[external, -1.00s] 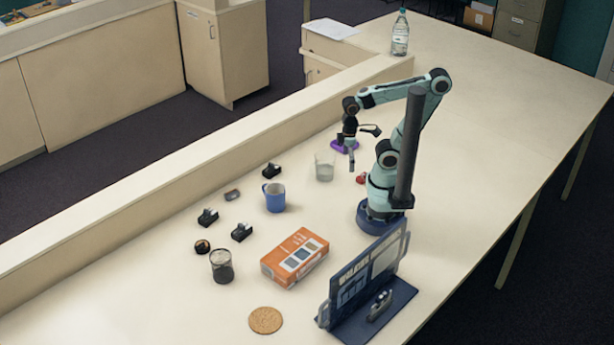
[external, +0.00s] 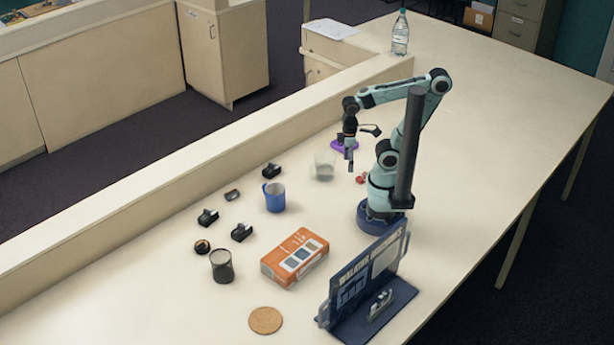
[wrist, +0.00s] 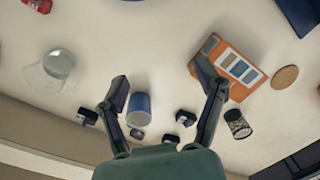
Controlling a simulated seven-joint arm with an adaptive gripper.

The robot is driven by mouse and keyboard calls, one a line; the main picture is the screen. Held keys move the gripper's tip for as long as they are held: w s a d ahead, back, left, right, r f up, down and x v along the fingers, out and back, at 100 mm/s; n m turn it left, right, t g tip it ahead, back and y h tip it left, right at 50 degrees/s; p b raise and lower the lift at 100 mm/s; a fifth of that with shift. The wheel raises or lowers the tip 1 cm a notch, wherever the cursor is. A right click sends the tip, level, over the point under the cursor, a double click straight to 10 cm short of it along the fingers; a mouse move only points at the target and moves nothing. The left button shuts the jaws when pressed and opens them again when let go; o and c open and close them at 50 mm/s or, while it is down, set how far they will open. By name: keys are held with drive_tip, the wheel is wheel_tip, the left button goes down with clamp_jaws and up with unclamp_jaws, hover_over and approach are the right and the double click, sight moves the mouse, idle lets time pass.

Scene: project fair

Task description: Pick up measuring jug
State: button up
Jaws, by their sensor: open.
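The measuring jug (external: 323,170) looks like a clear, see-through vessel with a greyish lower part. It stands on the table just left of my gripper (external: 350,154) in the external view. In the wrist view the jug (wrist: 43,78) is at the far left, outside the fingers. My gripper (wrist: 163,90) is open and empty, its two fingers spread wide. It hangs above the table, apart from the jug. The jug's handle cannot be made out clearly.
A blue mug (external: 274,197), an orange box (external: 295,257), a dark mesh cup (external: 222,267) and several small black items lie nearer the camera. A purple item (external: 338,146) and a red item (external: 361,178) are near the jug. A raised ledge (external: 180,171) runs along the left.

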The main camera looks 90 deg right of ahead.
drive_tip(key=w+d+m+t+h, duration=0.1)
drive_tip(key=w+d+m, duration=0.1)
drive_tip(key=w+d, duration=0.4)
drive_tip(key=w+d+m+t+h, duration=0.1)
drive_tip(key=w+d+m+t, duration=0.15)
drive_tip(key=w, duration=0.65)
drive_tip(key=m+g, duration=0.4)
drive_tip(key=m, duration=0.1)
hover_over(314, 164)
drive_tip(key=shift+y, duration=0.4)
drive_tip(key=f, duration=1.1)
drive_tip(key=shift+w+a+f, duration=0.1)
drive_tip(key=shift+w+f, duration=0.1)
drive_tip(key=shift+w, duration=0.1)
drive_tip(key=shift+s+f+m, duration=0.15)
drive_tip(key=shift+f+m, duration=0.1)
drive_tip(key=shift+f, duration=0.1)
drive_tip(key=f, duration=0.6)
drive_tip(key=shift+s+d, duration=0.1)
drive_tip(key=shift+d, duration=0.15)
clamp_jaws()
